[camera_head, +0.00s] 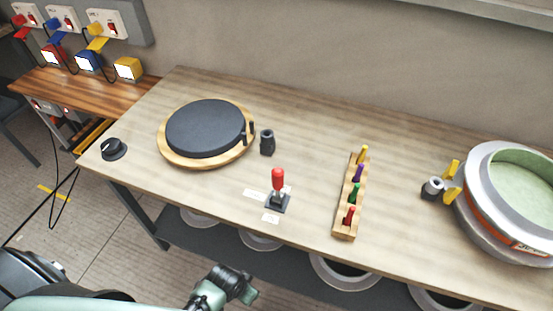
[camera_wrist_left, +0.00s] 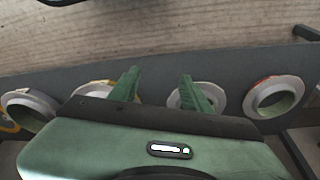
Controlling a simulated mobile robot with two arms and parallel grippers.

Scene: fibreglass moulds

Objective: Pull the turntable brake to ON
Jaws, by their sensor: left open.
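The turntable (camera_head: 205,128) is a dark disc on a round wooden base at the left of the bench. A small black piece stands at its right rim. A lever with a red handle (camera_head: 278,180) stands upright on a dark base in front of it, with small white labels beside and below it; their writing is too small to read. My left gripper shows at the bottom of the head view (camera_head: 240,290), in front of the bench and well short of the lever. In the left wrist view its two green fingers (camera_wrist_left: 160,88) are apart and empty. My right gripper is not in view.
A black knob (camera_head: 113,150) sits at the bench's left end, and a dark cylinder (camera_head: 267,142) right of the turntable. A wooden rack (camera_head: 345,228) holds several coloured pegs. A large round mould (camera_head: 480,220) stands at right. Rings (camera_wrist_left: 275,97) lie on the lower shelf.

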